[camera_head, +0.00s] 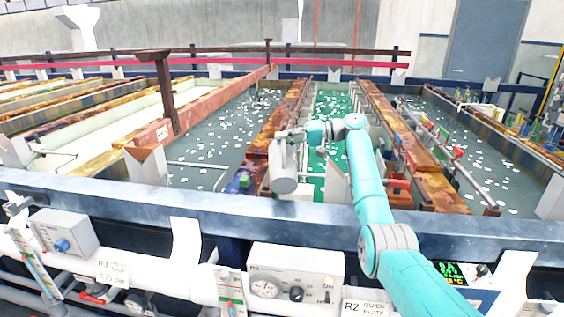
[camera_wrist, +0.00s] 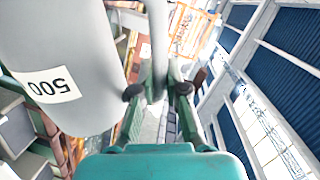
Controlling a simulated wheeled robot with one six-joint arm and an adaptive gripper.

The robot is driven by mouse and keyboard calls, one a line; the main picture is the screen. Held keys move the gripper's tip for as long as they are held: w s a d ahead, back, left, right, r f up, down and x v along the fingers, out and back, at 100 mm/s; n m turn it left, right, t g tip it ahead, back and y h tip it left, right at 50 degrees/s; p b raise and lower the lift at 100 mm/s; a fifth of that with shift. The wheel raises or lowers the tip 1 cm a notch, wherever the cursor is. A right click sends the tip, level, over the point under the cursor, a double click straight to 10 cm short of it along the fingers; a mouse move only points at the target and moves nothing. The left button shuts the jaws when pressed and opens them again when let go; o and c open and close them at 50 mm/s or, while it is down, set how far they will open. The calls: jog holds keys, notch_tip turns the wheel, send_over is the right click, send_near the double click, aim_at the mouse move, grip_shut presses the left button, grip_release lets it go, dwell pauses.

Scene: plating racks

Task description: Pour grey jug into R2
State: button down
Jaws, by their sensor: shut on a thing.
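The grey jug (camera_head: 284,172) hangs in the air above the near end of the tanks, just behind the blue front beam. In the wrist view the jug (camera_wrist: 75,50) fills the left side and bears a label reading 500. My gripper (camera_head: 290,134) is shut on the jug's handle; the wrist view shows its fingertips (camera_wrist: 157,92) on either side of the handle bar. No stream leaves the jug; its contents are hidden. An R2 label (camera_head: 363,307) is on the front panel, roughly below the narrow tank of green liquid (camera_head: 332,104).
A dark tank (camera_head: 205,150) lies left of the jug and another (camera_head: 480,150) to the right, both with floating white bits. Rusty walls (camera_head: 400,125) divide the tanks. A blue beam (camera_head: 130,198) crosses the front. A brown post (camera_head: 164,95) stands at left.

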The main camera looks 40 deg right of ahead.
dwell(0.3)
jog(key=shift+w+d+f+m+g, duration=0.3)
jog(key=shift+w+d+f+m, duration=0.25)
jog(key=shift+w+f+m, duration=0.2)
jog(key=shift+r, duration=0.1)
